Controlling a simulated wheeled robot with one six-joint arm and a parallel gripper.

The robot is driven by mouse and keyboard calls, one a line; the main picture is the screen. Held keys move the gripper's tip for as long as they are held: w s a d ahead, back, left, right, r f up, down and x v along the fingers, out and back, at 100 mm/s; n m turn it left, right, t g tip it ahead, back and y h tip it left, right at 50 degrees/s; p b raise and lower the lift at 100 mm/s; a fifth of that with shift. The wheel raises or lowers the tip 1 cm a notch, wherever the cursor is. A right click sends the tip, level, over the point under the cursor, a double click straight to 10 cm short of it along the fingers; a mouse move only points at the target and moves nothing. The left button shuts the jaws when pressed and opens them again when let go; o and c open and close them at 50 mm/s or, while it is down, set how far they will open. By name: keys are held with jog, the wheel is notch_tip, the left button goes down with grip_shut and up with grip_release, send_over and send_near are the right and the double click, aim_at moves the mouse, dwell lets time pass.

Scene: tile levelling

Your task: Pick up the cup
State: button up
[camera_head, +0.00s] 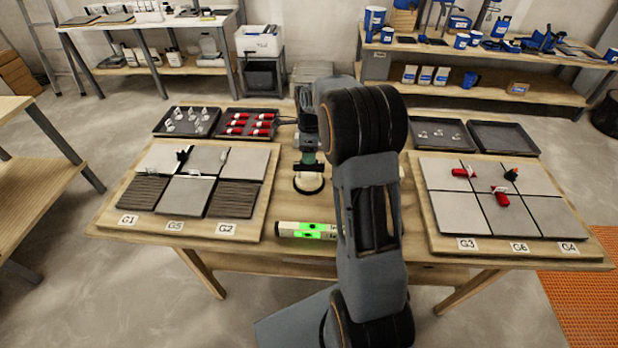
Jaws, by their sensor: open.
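The likely cup is a round suction-cup-like piece (308,184) with a dark rim and a pale body, standing on the middle of the table. A small green part shows at its top. My gripper (308,148) points down directly above it, with its jaws open around or just over the green part. I cannot tell if they touch it. My arm hides part of the table just right of the cup.
A level with green lit windows (310,231) lies in front of the cup. Tile boards stand left (270,185) and right (433,210). Behind are a tray of red pieces (262,112), a clear-piece tray (168,124) and an empty tray (505,137).

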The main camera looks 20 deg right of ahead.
aim_at(309, 166)
jog(key=shift+s+a+f, duration=0.1)
jog(key=shift+f, duration=1.5)
jog(key=shift+s+a+f, duration=0.1)
jog(key=shift+f, duration=1.5)
jog(key=shift+c, duration=0.5)
jog(key=shift+w, duration=0.1)
grip_shut()
